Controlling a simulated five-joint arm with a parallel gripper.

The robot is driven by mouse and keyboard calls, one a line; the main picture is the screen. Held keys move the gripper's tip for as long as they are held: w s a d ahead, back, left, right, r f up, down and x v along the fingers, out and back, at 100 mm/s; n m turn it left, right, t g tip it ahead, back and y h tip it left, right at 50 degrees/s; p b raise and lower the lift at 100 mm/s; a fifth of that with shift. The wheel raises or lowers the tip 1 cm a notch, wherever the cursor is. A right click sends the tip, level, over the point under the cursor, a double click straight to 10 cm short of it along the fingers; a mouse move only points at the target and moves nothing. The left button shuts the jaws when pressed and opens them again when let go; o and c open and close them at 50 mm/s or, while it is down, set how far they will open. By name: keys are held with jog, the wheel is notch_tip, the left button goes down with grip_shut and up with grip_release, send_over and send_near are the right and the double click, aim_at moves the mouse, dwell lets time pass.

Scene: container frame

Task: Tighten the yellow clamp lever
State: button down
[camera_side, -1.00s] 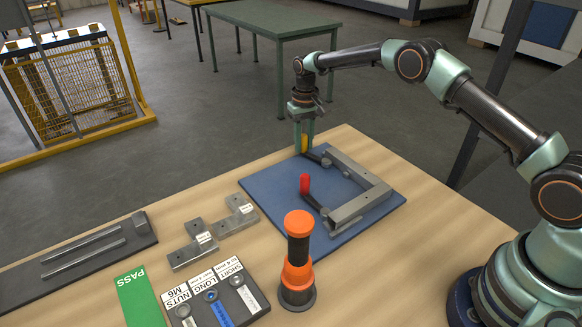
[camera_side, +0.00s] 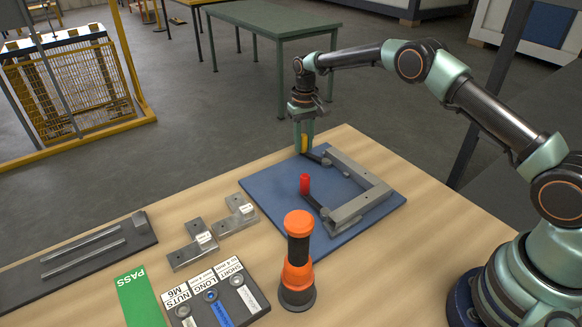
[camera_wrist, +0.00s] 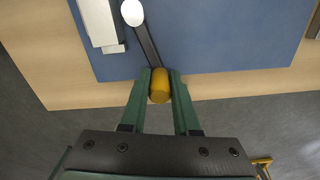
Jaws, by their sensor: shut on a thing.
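The yellow clamp lever's handle (camera_wrist: 160,86) sits between the two green fingers of my gripper (camera_wrist: 160,88) in the wrist view, and the jaws are shut on it. A dark lever arm (camera_wrist: 147,45) runs from the handle to a pale round pivot (camera_wrist: 132,12). In the side view the yellow handle (camera_side: 304,143) shows as a small patch between the fingers of my gripper (camera_side: 304,140), at the far edge of the blue plate (camera_side: 262,186). The fingers hide part of it. The red clamp lever (camera_side: 304,184) stands nearer, with a dark arm reaching to the grey frame (camera_side: 365,204).
An orange and black screwdriver-like tool (camera_side: 298,262) stands upright in front of the plate. Grey brackets (camera_side: 212,236), a labelled screw holder (camera_side: 215,298), a green PASS card (camera_side: 139,298) and a dark rack (camera_side: 75,258) lie to the left. The bench's far edge is close to my gripper.

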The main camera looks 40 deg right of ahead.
jog(key=shift+w+a+r, duration=0.1)
jog(key=shift+r, duration=0.05)
jog(key=a+n, duration=0.1)
jog(key=n, duration=0.2)
jog(key=shift+s+a, duration=0.4)
jog(key=n, duration=0.1)
jog(key=s+a+n, duration=0.1)
jog(key=n, duration=0.1)
jog(key=shift+s+a+n, duration=0.25)
jog(key=shift+a+n, duration=0.1)
jog(key=shift+n, duration=0.05)
jog(key=n, duration=0.1)
jog(key=s+a+n, duration=0.1)
jog(key=n, duration=0.1)
jog(key=s+n, duration=0.1)
jog(key=shift+s+a+n, duration=0.2)
jog(key=shift+s+n, duration=0.05)
jog(key=shift+n, duration=0.05)
jog(key=shift+s+a+n, duration=0.1)
jog(key=shift+s+n, duration=0.45)
jog(key=shift+n, duration=0.35)
jog(key=shift+s+a+n, duration=0.1)
jog(key=shift+s+n, duration=0.45)
jog(key=shift+n, duration=0.35)
jog(key=shift+s, duration=0.1)
jog(key=c, duration=0.6)
grip_release()
jog(key=shift+c, duration=0.2)
jog(key=shift+d, duration=0.1)
